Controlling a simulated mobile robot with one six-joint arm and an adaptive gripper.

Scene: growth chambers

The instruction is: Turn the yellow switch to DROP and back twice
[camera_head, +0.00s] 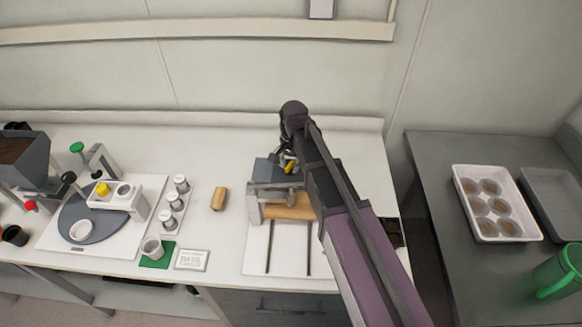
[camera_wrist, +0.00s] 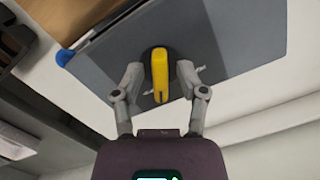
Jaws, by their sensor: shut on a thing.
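The yellow switch (camera_wrist: 160,72) is a long bar handle on a dark grey panel (camera_wrist: 215,45). In the wrist view it points nearly straight up and down the picture. My gripper (camera_wrist: 160,80) has one finger on each side of the switch and is shut on it. In the head view a small part of the yellow switch (camera_head: 289,168) shows beside my gripper (camera_head: 287,158), on the grey box (camera_head: 265,171) at the back of the bench. My arm hides part of the box. I cannot read any DROP mark.
Left are a loose wooden piece (camera_head: 219,198), several capped jars (camera_head: 172,201), and a station with a grey disc (camera_head: 75,220). Right, a dark table holds a white tray (camera_head: 497,228) and a green mug (camera_head: 560,270).

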